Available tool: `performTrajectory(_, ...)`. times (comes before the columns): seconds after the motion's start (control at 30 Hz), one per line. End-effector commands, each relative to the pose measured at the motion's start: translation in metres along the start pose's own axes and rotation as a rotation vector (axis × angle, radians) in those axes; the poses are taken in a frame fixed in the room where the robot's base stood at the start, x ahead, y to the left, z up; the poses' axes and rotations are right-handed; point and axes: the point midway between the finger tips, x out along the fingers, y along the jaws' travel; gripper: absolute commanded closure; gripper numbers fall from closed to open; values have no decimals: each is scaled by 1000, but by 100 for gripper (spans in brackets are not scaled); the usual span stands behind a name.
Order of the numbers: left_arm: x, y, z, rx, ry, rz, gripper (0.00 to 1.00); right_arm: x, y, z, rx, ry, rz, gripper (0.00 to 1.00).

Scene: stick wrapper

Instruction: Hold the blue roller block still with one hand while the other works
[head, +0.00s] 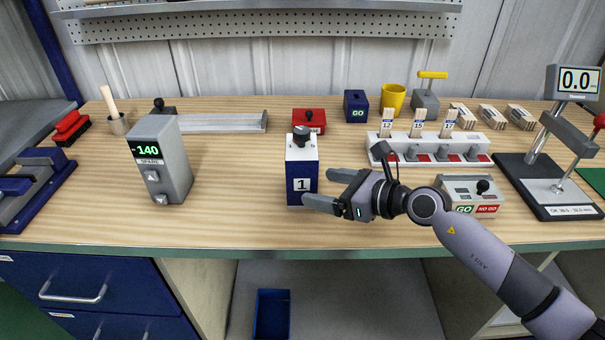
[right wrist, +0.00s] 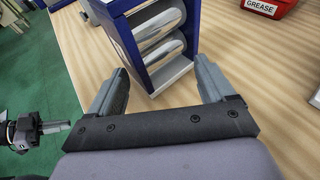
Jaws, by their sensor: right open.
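The blue roller block (head: 302,185), with a white upper part, a dark knob on top and a "1" label, stands upright near the bench's front edge in the head view. In the right wrist view the blue roller block (right wrist: 128,38) shows silver rollers in its open side. My right gripper (head: 320,186) is open at the block's right side. In the right wrist view its fingers point at the block, one toward each side, with no clear contact. A dark gripper with a grey finger, apparently my left gripper (right wrist: 45,130), shows at the left edge there; its jaw state is unclear.
A grey box reading -140 (head: 160,160) stands left of the block. The red grease box (head: 309,121) is behind it. A GO/NO GO box (head: 470,196) and a white strip with numbered slots (head: 430,147) are to the right. The wood between the grey box and block is clear.

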Motion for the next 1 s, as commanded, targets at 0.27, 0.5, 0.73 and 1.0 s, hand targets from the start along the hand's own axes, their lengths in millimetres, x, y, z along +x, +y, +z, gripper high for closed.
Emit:
performTrajectory(0.27, 12, 0, 16, -1, -1, 0, 100, 38, 1, -3, -1, 1, 1, 18)
performTrajectory(0.5, 15, 0, 20, -1, -1, 0, 100, 52, 1, -2, -1, 3, 1, 18)
performTrajectory(0.73, 14, 0, 20, -1, -1, 0, 100, 53, 1, -1, -1, 3, 2, 18)
performTrajectory(1.0, 14, 0, 20, -1, -1, -1, 100, 52, 1, -1, -1, 2, 1, 63)
